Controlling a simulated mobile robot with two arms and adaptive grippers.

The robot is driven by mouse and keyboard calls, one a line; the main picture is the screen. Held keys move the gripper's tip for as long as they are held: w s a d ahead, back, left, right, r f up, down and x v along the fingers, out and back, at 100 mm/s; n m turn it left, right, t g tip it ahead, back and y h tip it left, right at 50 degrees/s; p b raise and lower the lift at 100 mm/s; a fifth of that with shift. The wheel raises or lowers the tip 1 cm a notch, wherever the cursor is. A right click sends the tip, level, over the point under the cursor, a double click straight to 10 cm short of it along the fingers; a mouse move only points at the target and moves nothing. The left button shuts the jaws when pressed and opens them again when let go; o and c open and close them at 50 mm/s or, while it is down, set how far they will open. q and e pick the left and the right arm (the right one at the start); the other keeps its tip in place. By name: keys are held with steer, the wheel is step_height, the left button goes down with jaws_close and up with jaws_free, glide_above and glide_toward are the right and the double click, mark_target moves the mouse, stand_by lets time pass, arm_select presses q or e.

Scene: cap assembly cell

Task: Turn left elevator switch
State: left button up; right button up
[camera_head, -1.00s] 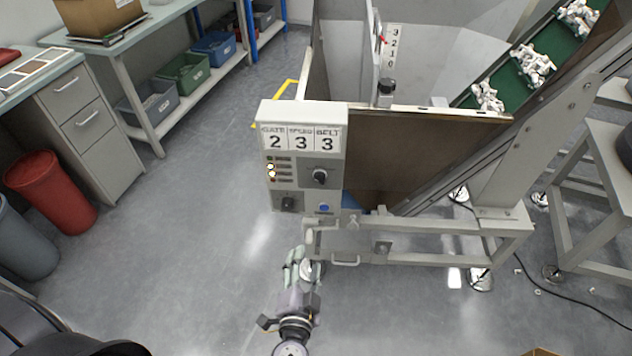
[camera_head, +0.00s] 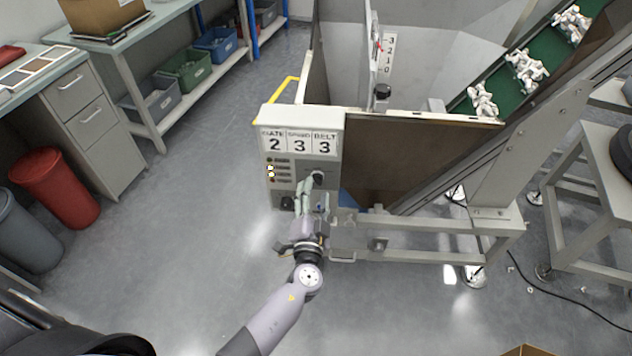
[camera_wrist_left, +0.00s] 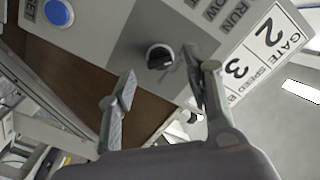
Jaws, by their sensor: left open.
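The light grey control box (camera_head: 334,150) stands at the front left corner of the hopper and bears the GATE, SPEED and BELT signs reading 2, 3, 3. A black rotary switch (camera_head: 318,178) is on its dark upper right panel; it also shows in the wrist view (camera_wrist_left: 160,56). A second black switch (camera_head: 287,203) is at the lower left of the box. My left gripper (camera_head: 312,188) is open and empty in front of the box. In the wrist view its fingers (camera_wrist_left: 163,78) lie either side of the upper switch in the picture; contact cannot be told.
A blue button (camera_wrist_left: 59,13) is on the box below the upper switch. A grey metal frame (camera_head: 400,225) carries the hopper. A green belt (camera_head: 505,90) with white parts rises at the right. A red bin (camera_head: 55,187) stands at the left; the middle floor is clear.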

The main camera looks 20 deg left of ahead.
mark_target(317, 183)
arm_select(q)
steer(key=shift+x, duration=1.55)
jaws_close()
